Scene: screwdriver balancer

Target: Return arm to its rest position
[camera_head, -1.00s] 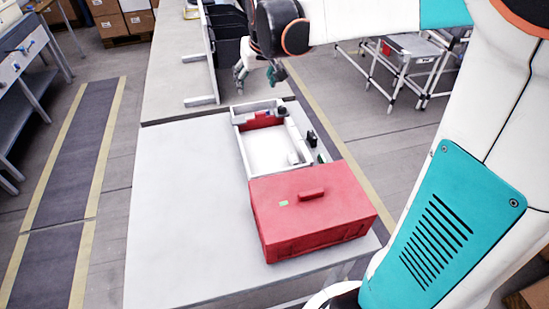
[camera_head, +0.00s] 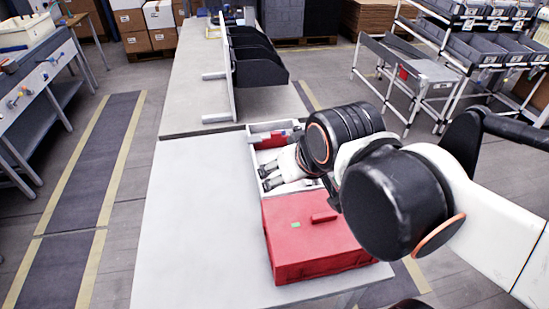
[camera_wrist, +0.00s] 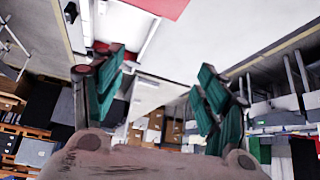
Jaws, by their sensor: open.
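My gripper (camera_head: 266,177) is low in the head view, with its dark fingers pointing left across the white tray (camera_head: 256,193). In the wrist view my gripper (camera_wrist: 160,92) has its two green-padded fingers spread wide apart, with nothing between them. My arm is bent, and its black joints cover part of the tray and the right side of the table in the head view. I cannot tell how high the fingers are above the tray.
A red box (camera_head: 300,245) with a handle stands on the grey table (camera_head: 195,220), just in front of the tray. The table's left half is clear. A black rack (camera_head: 258,62) stands on the table behind. A metal cart (camera_head: 425,80) stands at the right.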

